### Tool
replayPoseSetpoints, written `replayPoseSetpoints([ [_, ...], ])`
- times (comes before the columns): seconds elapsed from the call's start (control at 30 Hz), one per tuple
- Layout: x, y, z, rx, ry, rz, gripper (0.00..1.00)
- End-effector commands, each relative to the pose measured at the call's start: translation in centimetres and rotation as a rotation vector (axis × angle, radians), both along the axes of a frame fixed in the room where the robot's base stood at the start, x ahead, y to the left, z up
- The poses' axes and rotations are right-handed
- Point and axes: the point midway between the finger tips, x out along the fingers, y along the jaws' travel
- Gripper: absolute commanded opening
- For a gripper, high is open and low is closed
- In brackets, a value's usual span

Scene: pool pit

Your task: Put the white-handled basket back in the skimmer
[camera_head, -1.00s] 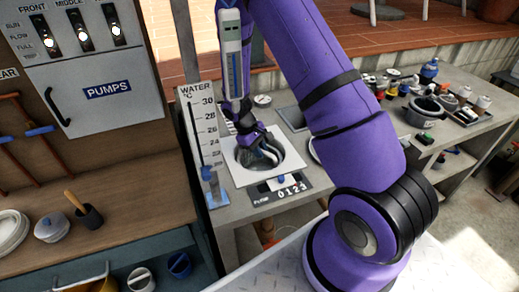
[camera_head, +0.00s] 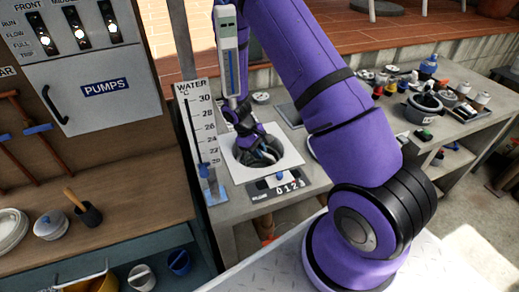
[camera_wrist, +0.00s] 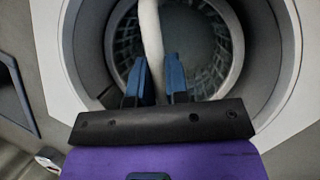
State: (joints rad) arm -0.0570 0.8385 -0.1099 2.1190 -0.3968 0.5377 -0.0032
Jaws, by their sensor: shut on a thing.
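The skimmer (camera_head: 291,158) is a white square plate with a round opening, set in the grey counter. My gripper (camera_head: 262,155) reaches down into that opening. In the wrist view its blue fingertips (camera_wrist: 157,80) are shut on the white handle (camera_wrist: 150,30). The basket (camera_wrist: 207,48), dark with a slatted wall, shows below the handle inside the round opening, looking roughly centred. I cannot tell whether it rests on the bottom or hangs from the handle. In the head view my gripper hides most of the basket.
A water temperature gauge (camera_head: 203,130) stands left of the skimmer. A counter display with digits (camera_head: 288,187) lies in front of it. A grey pot (camera_head: 422,108) and several bottles stand on the counter to the right. The pumps panel (camera_head: 100,90) is at the left.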

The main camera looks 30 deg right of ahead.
Motion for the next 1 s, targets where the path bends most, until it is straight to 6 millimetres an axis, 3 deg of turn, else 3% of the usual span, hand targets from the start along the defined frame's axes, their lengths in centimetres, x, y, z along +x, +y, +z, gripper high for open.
replayPoseSetpoints([
  [0.6,-0.2,0.2,-2.4,-0.002,0.009,0.007,0.00],
  [1.0,-0.2,0.1,-2.8,-0.005,0.008,0.006,0.00],
])
